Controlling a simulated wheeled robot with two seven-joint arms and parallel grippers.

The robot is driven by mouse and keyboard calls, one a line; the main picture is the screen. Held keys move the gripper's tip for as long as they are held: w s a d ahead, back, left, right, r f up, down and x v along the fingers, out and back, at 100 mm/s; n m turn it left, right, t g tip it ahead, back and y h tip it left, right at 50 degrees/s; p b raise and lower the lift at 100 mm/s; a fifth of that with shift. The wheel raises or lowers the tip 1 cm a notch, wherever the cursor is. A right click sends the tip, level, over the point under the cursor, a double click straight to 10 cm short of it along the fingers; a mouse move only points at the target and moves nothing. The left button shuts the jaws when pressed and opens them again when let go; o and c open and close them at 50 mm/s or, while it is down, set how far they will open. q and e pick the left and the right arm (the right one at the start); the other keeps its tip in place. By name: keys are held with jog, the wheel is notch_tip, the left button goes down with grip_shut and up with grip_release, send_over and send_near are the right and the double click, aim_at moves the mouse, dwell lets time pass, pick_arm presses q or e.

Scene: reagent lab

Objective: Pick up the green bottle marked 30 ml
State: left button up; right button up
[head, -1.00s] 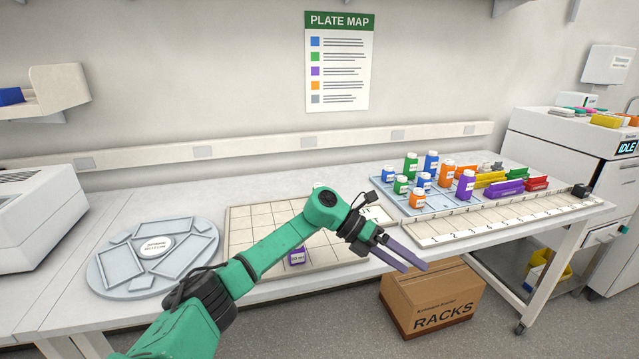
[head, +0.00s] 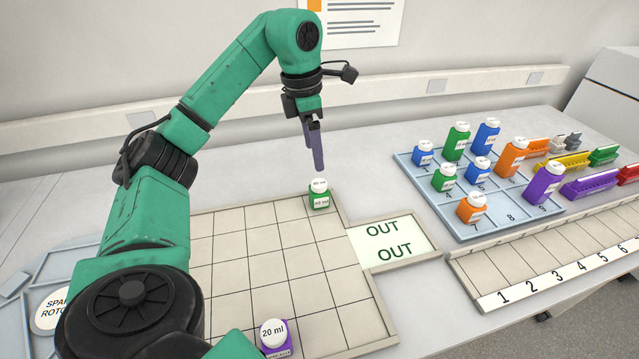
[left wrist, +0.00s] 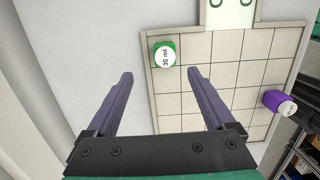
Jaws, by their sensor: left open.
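The green bottle with a white cap (head: 319,197) stands upright on the far right corner of the gridded tray (head: 272,251). In the left wrist view the green bottle (left wrist: 164,55) has a cap that reads 30 ml. My left gripper (head: 318,168) points down just above and behind this bottle in the head view. In the left wrist view the open fingers (left wrist: 160,75) have nothing between them, and the bottle lies beyond the fingertips. My right gripper is not in view.
A purple 20 ml bottle (head: 275,338) stands at the tray's near edge. An OUT panel (head: 408,262) adjoins the tray's right side. A blue numbered rack (head: 415,178) at right holds several bottles, two of them green. Most tray cells are bare.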

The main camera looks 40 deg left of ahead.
aim_at(318, 184)
pick_arm(q)
jog(key=f, duration=0.2)
jog(key=d+f, duration=0.1)
jog(key=f, duration=0.1)
jog(key=shift+s+d+f, duration=0.1)
jog(key=shift+s+f, duration=0.1)
jog(key=shift+f, duration=0.05)
jog(key=f, duration=0.4)
jog(key=f+p, duration=0.1)
jog(key=f, duration=0.2)
jog(key=shift+w, duration=0.25)
jog(key=shift+d+f, duration=0.1)
jog(key=shift+f, duration=0.15)
jog(key=shift+w, duration=0.1)
grip_shut()
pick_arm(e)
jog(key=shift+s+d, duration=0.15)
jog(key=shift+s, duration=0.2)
